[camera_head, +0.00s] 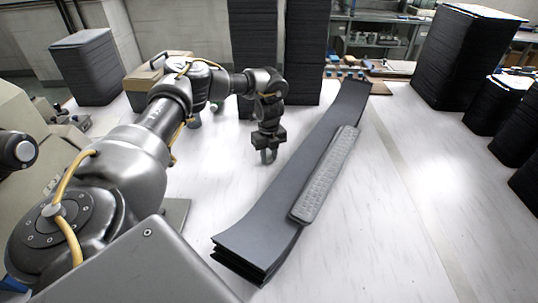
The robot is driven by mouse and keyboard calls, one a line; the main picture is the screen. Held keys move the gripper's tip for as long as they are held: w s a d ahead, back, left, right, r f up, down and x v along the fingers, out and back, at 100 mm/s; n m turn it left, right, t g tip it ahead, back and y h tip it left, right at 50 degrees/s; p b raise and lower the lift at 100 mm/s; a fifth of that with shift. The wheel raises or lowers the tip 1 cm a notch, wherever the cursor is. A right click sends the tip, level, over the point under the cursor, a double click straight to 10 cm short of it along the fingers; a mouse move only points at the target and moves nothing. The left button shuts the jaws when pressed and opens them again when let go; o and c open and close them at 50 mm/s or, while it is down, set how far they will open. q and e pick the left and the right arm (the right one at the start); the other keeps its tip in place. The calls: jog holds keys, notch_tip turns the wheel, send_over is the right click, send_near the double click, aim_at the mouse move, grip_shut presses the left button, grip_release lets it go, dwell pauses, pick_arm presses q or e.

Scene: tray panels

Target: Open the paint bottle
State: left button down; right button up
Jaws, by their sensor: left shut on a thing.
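My left gripper (268,156) points down just above the white table, left of the long grey panels. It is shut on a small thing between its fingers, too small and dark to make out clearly. I cannot tell whether this is the paint bottle or its cap. A small bluish-grey object (193,120) stands behind my left arm, partly hidden by it; I cannot tell what it is. No paint bottle can be made out for certain. My right gripper is not in view.
A stack of long, dark grey curved panels (262,232) lies diagonally across the table, with a textured grey strip (325,176) along its right side. Tall black stacks (305,55) stand behind, and others (455,60) at right. The table's right front is clear.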

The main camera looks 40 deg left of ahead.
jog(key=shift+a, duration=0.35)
pick_arm(q)
jog(key=shift+f, duration=0.1)
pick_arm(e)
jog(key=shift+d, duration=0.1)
pick_arm(q)
jog(key=c, duration=1.4)
grip_release()
jog(key=shift+o, duration=1.4)
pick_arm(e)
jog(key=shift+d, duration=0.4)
